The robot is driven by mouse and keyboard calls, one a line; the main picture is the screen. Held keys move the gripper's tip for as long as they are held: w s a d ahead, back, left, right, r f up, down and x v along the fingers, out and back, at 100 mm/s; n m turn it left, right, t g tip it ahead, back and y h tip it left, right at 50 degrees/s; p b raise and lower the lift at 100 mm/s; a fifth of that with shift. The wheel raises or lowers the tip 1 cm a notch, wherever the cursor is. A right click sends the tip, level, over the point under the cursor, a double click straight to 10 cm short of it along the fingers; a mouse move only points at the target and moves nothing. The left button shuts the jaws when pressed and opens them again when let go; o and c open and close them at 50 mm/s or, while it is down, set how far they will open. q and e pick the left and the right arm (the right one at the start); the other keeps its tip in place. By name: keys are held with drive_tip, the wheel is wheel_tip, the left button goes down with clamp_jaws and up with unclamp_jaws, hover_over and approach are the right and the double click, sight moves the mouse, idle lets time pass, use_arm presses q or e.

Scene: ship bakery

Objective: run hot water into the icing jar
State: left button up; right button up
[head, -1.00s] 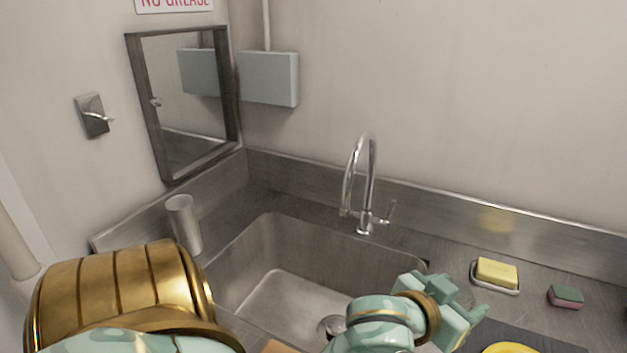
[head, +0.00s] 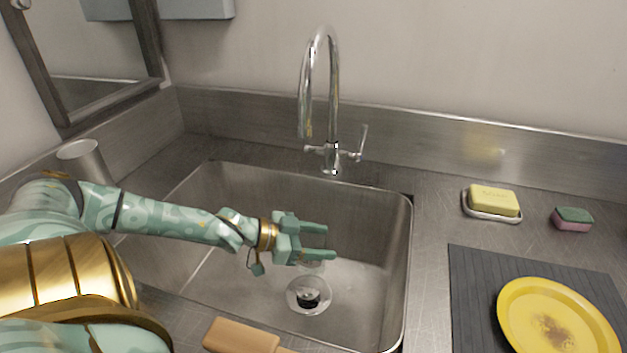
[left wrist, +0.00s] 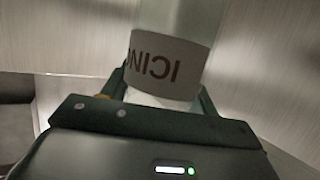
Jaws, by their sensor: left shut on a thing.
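The icing jar (left wrist: 168,65) is a clear jar with a white label reading ICING, seen upside down in the left wrist view. My left gripper (left wrist: 162,88) is shut on it, a finger on each side. In the head view my left gripper (head: 314,250) is over the basin, near the drain; only a faint bit of glass shows by its fingers. The chrome tap (head: 332,110) stands behind the sink (head: 372,235), its spout above and behind the gripper. It has a small handle on each side, the right one upright. I see no water stream. My right gripper is out of view.
Right of the sink lie yellow soap in a dish (head: 492,202), a green and pink sponge (head: 573,219), and a yellow plate (head: 510,318) on a dark ribbed mat (head: 472,285). A metal cup (head: 85,160) stands left. A wooden piece (head: 240,336) lies at the front edge.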

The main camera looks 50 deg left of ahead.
use_arm(q)
drive_tip(key=shift+w+a+f, duration=0.1)
drive_tip(key=shift+a+f, duration=0.15)
drive_tip(key=shift+a, duration=0.25)
drive_tip(key=shift+a+f+b, duration=0.2)
drive_tip(key=shift+f+b, duration=0.1)
drive_tip(key=shift+b, duration=0.15)
wheel_tip(320, 180, down, 9)
drive_tip(key=b, duration=0.5)
drive_tip(key=shift+f+b, duration=0.1)
drive_tip(key=shift+b, duration=0.2)
drive_tip(key=shift+r, duration=0.2)
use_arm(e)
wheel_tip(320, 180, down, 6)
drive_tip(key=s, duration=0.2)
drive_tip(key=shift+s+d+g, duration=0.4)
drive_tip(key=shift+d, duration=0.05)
